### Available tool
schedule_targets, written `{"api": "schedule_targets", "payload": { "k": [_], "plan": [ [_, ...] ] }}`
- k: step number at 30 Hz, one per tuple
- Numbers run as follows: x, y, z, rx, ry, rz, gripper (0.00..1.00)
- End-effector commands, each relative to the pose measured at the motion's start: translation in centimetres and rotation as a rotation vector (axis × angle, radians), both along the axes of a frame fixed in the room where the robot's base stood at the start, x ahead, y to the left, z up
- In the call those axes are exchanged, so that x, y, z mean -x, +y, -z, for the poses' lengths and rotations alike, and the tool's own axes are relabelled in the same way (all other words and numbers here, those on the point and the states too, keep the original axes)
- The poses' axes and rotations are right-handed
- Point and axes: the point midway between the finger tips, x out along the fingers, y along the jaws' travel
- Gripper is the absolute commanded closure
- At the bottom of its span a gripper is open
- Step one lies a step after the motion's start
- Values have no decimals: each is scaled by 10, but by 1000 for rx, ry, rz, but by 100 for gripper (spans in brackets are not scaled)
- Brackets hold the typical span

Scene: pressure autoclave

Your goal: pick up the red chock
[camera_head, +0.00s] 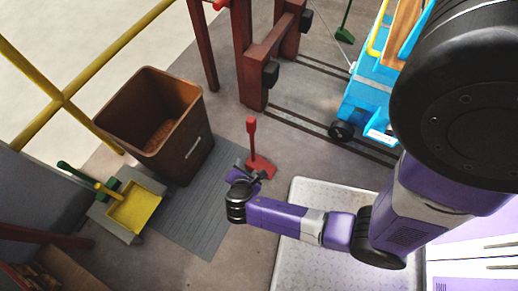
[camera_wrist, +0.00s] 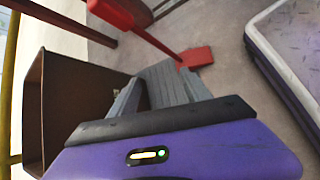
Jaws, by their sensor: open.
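The red chock (camera_head: 260,167) stands on the floor, with a flat base and a long upright handle topped by a thicker grip. In the wrist view its base (camera_wrist: 196,57) lies beyond the fingers and its handle runs to the upper left. My gripper (camera_head: 246,168) is open just left of the chock in the head view, close to its base. In the wrist view my gripper (camera_wrist: 160,84) has nothing between its grey fingers but floor matting behind. I cannot tell whether a finger touches the chock.
A brown bin (camera_head: 190,147) stands on the left by a grey floor mat (camera_head: 200,222). A yellow dustpan (camera_head: 137,208) is farther left. A dark red frame (camera_head: 246,60) rises behind the chock. A blue cart (camera_head: 362,97) is right, and a pale platform (camera_head: 300,270) is in front.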

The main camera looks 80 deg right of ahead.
Motion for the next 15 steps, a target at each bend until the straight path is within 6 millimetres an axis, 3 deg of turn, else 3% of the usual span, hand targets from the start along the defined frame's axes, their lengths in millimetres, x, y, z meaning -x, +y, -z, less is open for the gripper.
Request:
{"api": "schedule_targets", "payload": {
  "k": [1, 6, 9, 15],
  "plan": [
    [-13, -27, 9, 85, 83, 6, 44],
    [-28, -93, -11, 316, 352, 43, 44],
    [-32, -116, -26, 396, 455, 70, 44],
    [-33, -136, -42, 462, 541, 100, 44]
  ]
}}
